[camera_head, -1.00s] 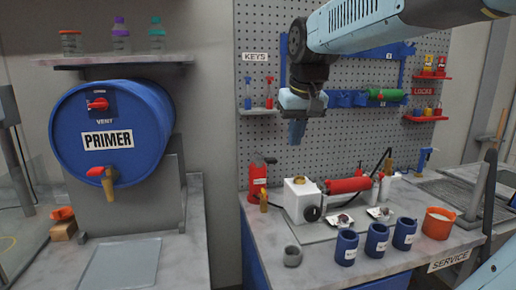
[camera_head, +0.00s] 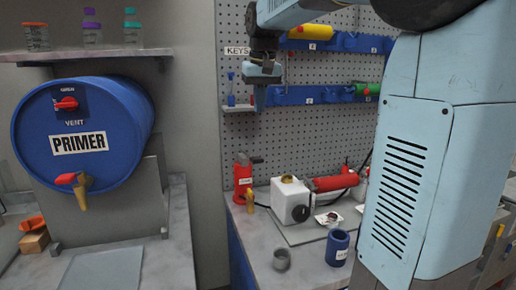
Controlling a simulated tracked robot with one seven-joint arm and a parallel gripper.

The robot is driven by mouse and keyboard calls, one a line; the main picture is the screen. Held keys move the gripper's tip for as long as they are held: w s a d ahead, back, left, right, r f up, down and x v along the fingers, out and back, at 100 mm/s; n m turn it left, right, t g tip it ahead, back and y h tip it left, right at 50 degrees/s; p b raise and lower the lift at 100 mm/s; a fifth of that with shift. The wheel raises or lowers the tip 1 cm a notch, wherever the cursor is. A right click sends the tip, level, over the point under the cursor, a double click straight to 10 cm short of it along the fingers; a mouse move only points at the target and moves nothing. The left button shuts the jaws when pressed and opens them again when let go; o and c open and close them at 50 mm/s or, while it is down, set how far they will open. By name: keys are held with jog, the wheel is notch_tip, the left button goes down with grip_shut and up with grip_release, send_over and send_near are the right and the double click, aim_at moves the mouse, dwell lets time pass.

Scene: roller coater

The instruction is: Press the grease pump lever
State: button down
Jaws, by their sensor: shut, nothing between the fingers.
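My gripper (camera_head: 260,103) is shut and empty, pointing down in front of the pegboard. It appears above the bench items, apart from them. A small upright red device (camera_head: 242,182) with a pale label and a short dark lever (camera_head: 257,160) stands at the bench's back left; it may be the grease pump, but its label is too small to read. A red cylinder (camera_head: 335,182) with a black rod or hose lies to the right, behind a white box (camera_head: 289,200) with a black knob. My arm hides the bench's right part.
A blue PRIMER drum (camera_head: 85,125) with red valves sits on the left stand. A blue cup (camera_head: 338,246) and a grey cup (camera_head: 281,259) stand near the bench front. The pegboard (camera_head: 232,130) rises behind with blue racks. The bench's front left is clear.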

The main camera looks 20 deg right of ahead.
jog(key=shift+f, duration=0.1)
send_over(257, 158)
jog(key=f, duration=1.2)
jog(key=shift+s, duration=0.2)
jog(key=shift+s+f, duration=0.1)
jog(key=shift+f, duration=0.65)
